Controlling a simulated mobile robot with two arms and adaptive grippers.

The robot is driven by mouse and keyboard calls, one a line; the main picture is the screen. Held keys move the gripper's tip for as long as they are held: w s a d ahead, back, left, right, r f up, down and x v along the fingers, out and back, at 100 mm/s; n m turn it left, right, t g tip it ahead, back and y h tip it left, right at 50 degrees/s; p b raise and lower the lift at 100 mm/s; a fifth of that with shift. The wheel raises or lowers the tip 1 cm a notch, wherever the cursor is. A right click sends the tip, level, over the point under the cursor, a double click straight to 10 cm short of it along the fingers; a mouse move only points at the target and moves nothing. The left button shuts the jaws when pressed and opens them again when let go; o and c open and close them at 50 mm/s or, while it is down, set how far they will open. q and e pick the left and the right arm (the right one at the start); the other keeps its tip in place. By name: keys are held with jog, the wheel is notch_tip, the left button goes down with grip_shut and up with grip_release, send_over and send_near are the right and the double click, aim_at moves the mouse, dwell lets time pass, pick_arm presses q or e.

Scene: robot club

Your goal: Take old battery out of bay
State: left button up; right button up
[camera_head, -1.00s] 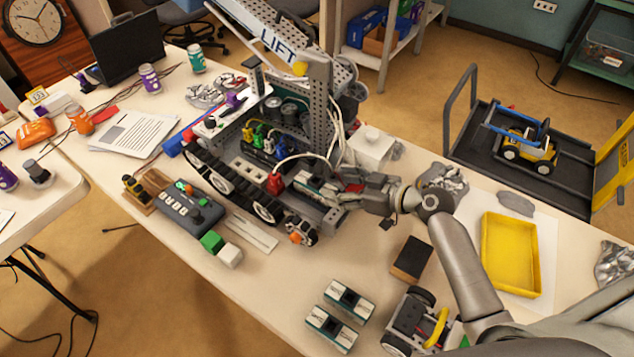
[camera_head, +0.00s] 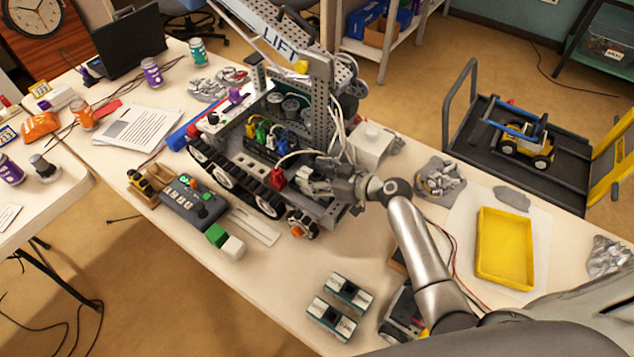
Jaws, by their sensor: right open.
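The tracked robot with the LIFT mast (camera_head: 278,45) stands on the table, its bay end towards me. My right gripper (camera_head: 312,184) is at that end, over the battery bay, with its jaws open. The gripper and my wrist cover most of the bay, so I cannot make out the old battery or whether the fingers touch it. A red plug (camera_head: 276,178) sits just left of the fingers. Two white-and-teal batteries, a farther one (camera_head: 349,291) and a nearer one (camera_head: 331,318), lie on the table in front. My left gripper is not in view.
A yellow tray (camera_head: 481,267) lies to the right of my right arm. A small wheeled robot (camera_head: 400,318) is partly behind my arm. The table front between blocks and batteries is clear.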

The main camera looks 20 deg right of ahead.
jog(key=c, duration=1.4)
jog(key=shift+r, duration=0.1)
grip_shut()
jog(key=shift+w+r, duration=0.1)
jog(key=shift+r, duration=0.05)
